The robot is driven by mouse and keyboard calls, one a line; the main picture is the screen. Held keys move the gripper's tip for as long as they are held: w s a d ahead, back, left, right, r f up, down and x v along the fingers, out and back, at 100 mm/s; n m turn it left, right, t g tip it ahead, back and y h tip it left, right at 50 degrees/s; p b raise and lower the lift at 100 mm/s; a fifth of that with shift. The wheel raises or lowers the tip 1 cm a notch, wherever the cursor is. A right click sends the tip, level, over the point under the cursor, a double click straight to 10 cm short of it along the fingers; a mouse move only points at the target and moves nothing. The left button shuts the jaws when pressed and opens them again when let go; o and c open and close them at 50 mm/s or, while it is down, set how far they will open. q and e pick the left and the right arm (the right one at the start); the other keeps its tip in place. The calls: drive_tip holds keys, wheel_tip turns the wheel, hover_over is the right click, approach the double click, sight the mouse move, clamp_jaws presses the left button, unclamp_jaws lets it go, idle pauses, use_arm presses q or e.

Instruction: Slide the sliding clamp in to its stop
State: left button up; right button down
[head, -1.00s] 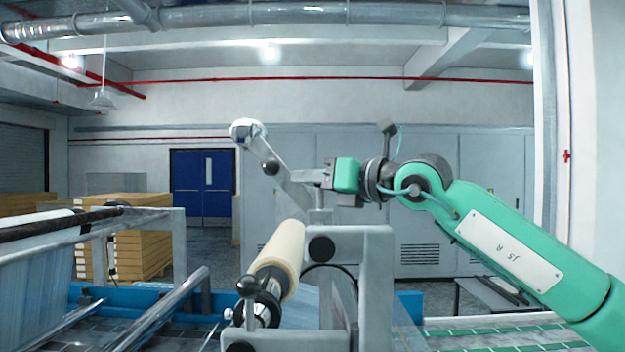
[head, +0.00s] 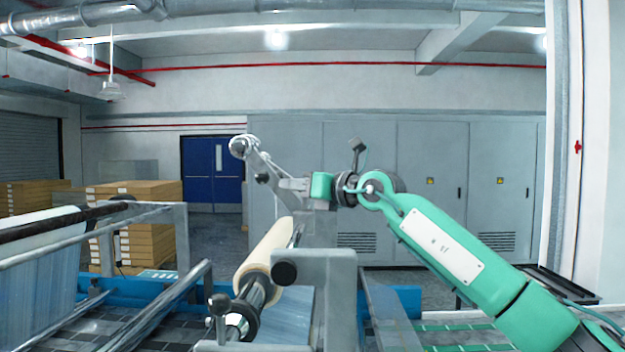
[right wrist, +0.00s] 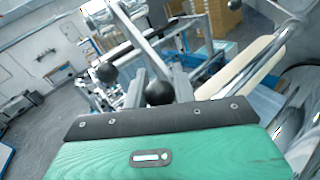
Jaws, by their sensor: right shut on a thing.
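A pale roll (head: 266,254) lies on a shaft in the grey frame (head: 332,268). At the shaft's near end is a dark collar (head: 240,318) beside a black ball-ended lever (head: 220,304); I cannot tell for certain which part is the sliding clamp. Beyond the roll, a slanted grey bar (head: 273,170) carries a black ball knob (head: 262,179). My right gripper (head: 289,185) is shut at this bar; the exact grip is too small to see. In the right wrist view, two black balls (right wrist: 160,92) show just past the gripper housing, which hides the fingertips. My left gripper is out of view.
At the left, a film roll (head: 45,255) and slanted metal rails (head: 150,305) fill the near area. Stacked boxes (head: 135,225) stand behind them. Grey cabinets (head: 420,190) line the back wall. A dark-topped stand (head: 560,285) is low at the right.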

drive_tip(key=shift+w, duration=0.1)
drive_tip(key=c, duration=1.1)
unclamp_jaws()
drive_tip(key=shift+c, duration=0.2)
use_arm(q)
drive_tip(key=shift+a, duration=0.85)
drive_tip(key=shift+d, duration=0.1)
